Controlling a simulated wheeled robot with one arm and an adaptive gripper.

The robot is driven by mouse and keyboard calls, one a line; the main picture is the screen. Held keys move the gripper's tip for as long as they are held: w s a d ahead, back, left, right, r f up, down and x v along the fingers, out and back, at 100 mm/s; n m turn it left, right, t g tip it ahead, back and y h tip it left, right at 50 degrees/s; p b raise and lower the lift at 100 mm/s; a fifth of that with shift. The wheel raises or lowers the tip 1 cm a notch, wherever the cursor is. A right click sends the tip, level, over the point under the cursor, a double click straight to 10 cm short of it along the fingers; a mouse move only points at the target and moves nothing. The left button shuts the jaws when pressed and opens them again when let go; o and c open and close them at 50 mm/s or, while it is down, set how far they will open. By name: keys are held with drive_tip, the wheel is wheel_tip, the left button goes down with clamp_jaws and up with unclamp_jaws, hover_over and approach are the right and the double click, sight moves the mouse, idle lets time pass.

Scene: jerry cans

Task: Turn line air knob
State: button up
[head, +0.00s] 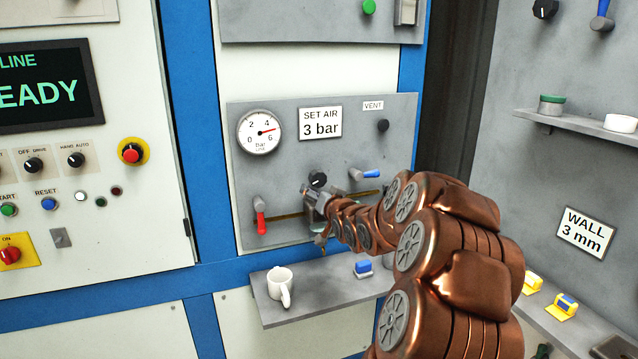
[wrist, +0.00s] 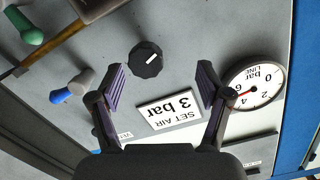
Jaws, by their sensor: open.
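The black air knob (head: 317,179) sits on the grey panel below the "SET AIR 3 bar" sign (head: 320,123). In the wrist view the knob (wrist: 146,60) shows a white pointer line and stands ahead of the jaws, with nothing touching it. My gripper (head: 312,196) is close to the knob in the head view. In the wrist view my gripper (wrist: 161,76) is open and empty, its two ridged purple pads spread wide. The line pressure gauge (head: 260,131) has its red needle between 4 and 6; the gauge also shows in the wrist view (wrist: 256,88).
A red-handled valve (head: 261,218) is left of my gripper and a blue-handled valve (head: 366,174) is right of it. A small VENT knob (head: 383,125) is at upper right. Below, a shelf (head: 315,298) carries a white mug (head: 281,285) and a small blue-and-white item (head: 363,268).

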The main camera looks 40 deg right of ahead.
sight(320, 180)
drive_tip(key=d, duration=0.2)
drive_tip(key=d+r+t, duration=0.1)
drive_tip(key=shift+w+d+m+h, duration=0.2)
drive_tip(key=shift+w+m+h, duration=0.1)
drive_tip(key=shift+p+x, duration=1.25)
drive_tip(key=shift+x, duration=2.1)
drive_tip(key=shift+c, duration=0.2)
drive_tip(key=shift+f, duration=0.1)
drive_tip(key=c, duration=1.1)
